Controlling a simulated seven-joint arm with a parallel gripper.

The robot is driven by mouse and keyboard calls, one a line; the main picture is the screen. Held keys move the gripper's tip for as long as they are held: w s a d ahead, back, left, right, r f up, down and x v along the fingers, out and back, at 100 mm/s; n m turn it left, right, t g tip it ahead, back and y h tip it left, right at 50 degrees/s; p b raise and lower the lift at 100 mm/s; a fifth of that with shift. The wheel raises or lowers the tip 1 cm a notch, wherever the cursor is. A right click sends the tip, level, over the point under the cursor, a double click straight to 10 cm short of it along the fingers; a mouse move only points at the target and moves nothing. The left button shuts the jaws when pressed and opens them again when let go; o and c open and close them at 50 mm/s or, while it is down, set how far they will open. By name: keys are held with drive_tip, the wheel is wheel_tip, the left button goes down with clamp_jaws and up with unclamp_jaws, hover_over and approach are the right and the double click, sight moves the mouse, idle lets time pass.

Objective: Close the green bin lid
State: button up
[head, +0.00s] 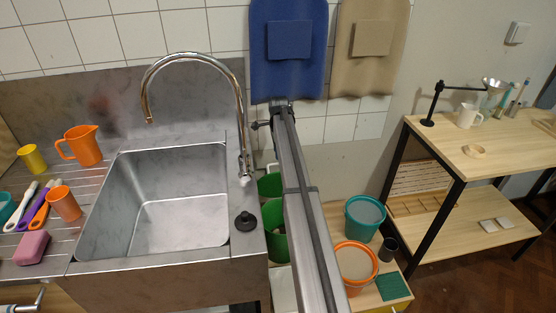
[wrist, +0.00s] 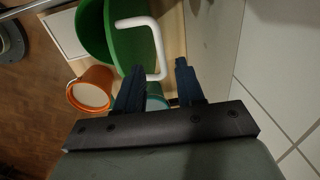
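The green bin (head: 275,246) stands on the floor-level board right of the sink, partly hidden behind my arm in the head view. A green panel (head: 268,186) with a white handle (head: 272,167) stands up behind its opening and looks like the lid, raised. In the wrist view the green lid or bin (wrist: 125,42) fills the top centre, and the white handle (wrist: 158,45) loops toward my gripper (wrist: 160,64). My gripper is open, with its two dark fingers apart. The handle shows just beyond the fingertips and nothing is held. The exact gap is unclear.
A teal bucket (head: 364,215), an orange bucket (head: 357,262) and a dark cup (head: 389,248) stand right of the bin. The steel sink (head: 165,200) is close on the left. A tiled wall is behind, and a wooden shelf table (head: 480,150) stands at right.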

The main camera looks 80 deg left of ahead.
drive_tip(key=shift+a+f, duration=0.2)
drive_tip(key=shift+f, duration=2.25)
clamp_jaws()
